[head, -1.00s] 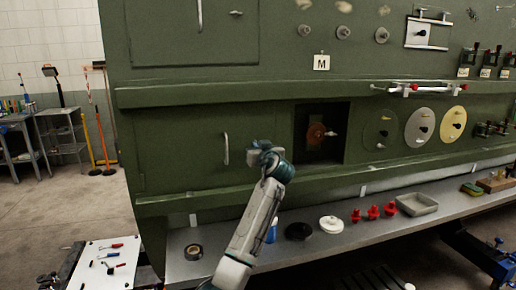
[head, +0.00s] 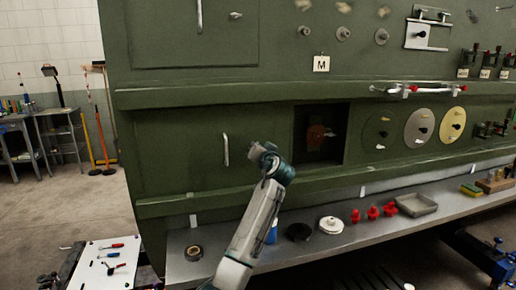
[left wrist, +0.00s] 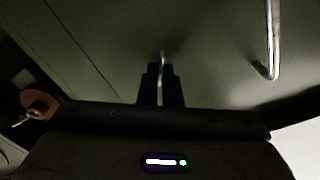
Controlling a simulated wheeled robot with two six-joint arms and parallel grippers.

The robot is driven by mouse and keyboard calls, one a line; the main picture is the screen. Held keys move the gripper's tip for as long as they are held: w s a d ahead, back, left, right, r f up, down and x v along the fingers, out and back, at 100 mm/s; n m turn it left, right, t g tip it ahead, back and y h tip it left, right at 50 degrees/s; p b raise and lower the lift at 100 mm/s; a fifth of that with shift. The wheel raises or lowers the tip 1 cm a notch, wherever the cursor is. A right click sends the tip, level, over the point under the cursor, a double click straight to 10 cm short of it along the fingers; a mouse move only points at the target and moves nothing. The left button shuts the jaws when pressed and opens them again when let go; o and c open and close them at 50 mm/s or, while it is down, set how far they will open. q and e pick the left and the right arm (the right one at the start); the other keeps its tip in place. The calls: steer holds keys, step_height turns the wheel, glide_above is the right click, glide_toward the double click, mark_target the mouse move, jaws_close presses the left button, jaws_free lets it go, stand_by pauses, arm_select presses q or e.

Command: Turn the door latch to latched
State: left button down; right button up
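The green lower door (head: 178,165) is closed flush in the wall, with a pale vertical handle (head: 226,150). My left gripper (head: 256,151) is at the door's right edge, just right of the handle, and hides the latch there in the head view. In the left wrist view the two dark fingers (left wrist: 161,85) stand close together with a thin pale metal piece, seemingly the door latch (left wrist: 162,58), between them. They look shut on it. The handle also shows there at the right (left wrist: 271,40). The latch's exact angle is hard to read. My right gripper is out of view.
A dark recess (head: 335,115) with a red valve (head: 317,134) lies right of the gripper. A grey shelf (head: 345,238) below carries tape (head: 193,253), a white disc (head: 331,225), red fittings (head: 373,212) and a tray (head: 416,205). A ledge (head: 200,96) runs above the door.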

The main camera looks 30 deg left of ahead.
arm_select(q)
steer(key=shift+w+f+m+p, duration=0.1)
steer(key=shift+m+p, duration=1.55)
steer(key=shift+m, duration=1.3)
steer(key=shift+f+m+p, duration=0.1)
steer(key=shift+m+p, duration=1.5)
steer(key=shift+m, duration=1.35)
steer(key=c, duration=1.6)
jaws_free()
steer(key=shift+d, duration=0.1)
